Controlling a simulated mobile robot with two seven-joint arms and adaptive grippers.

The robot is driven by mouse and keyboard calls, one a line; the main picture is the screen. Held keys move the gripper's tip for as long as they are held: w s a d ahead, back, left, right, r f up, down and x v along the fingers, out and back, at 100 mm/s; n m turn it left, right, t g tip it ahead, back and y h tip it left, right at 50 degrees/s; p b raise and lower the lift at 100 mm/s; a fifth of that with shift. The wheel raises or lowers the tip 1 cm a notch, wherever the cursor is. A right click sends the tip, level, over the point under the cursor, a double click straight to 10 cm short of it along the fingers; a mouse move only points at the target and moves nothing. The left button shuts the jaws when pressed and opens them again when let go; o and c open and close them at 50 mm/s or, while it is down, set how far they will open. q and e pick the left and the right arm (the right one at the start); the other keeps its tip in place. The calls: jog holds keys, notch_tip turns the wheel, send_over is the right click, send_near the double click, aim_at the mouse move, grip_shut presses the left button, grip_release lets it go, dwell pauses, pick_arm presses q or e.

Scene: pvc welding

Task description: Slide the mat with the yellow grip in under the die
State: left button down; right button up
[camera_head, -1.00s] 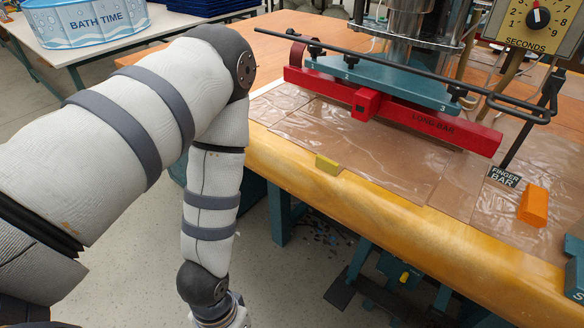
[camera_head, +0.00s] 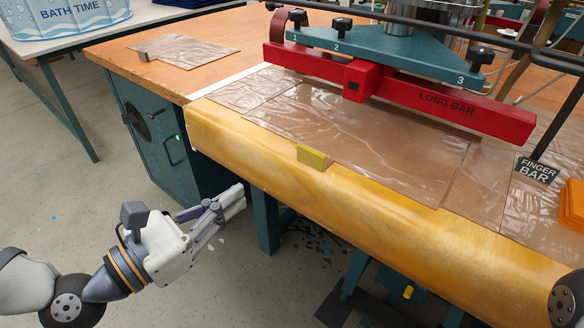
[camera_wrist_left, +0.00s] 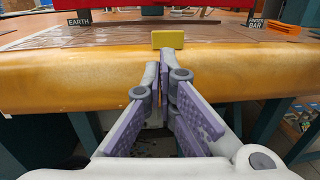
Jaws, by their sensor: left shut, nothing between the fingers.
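The mat (camera_head: 400,165) is a clear sheet lying flat on the table, its far part at the red long bar. Its yellow grip (camera_head: 313,157) sits at the front edge above the rounded wooden lip. The die is the red long bar (camera_head: 440,108) under a teal plate; whether a gap lies beneath it is hard to tell. My left gripper (camera_head: 240,194) is shut and empty, in front of the table and left of the grip, apart from it. In the left wrist view the grip (camera_wrist_left: 168,39) stands just beyond the closed fingertips (camera_wrist_left: 165,75). My right gripper is out of view.
The rounded wooden front edge (camera_head: 360,205) lies between my left gripper and the tabletop. Another clear sheet with a grey grip (camera_head: 185,50) lies at the left. A finger bar sign (camera_head: 538,170) and orange block (camera_head: 574,203) are at the right.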

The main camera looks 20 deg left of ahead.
aim_at(304, 154)
pick_arm(q)
jog(key=x, duration=1.3)
jog(key=shift+w+d, duration=0.1)
jog(key=shift+d, duration=0.05)
jog(key=shift+w+d+f+b, duration=0.25)
jog(key=shift+w+f+b, duration=0.05)
jog(key=shift+w+b, duration=0.35)
jog(key=shift+w+d+r, duration=0.1)
jog(key=shift+r, duration=0.15)
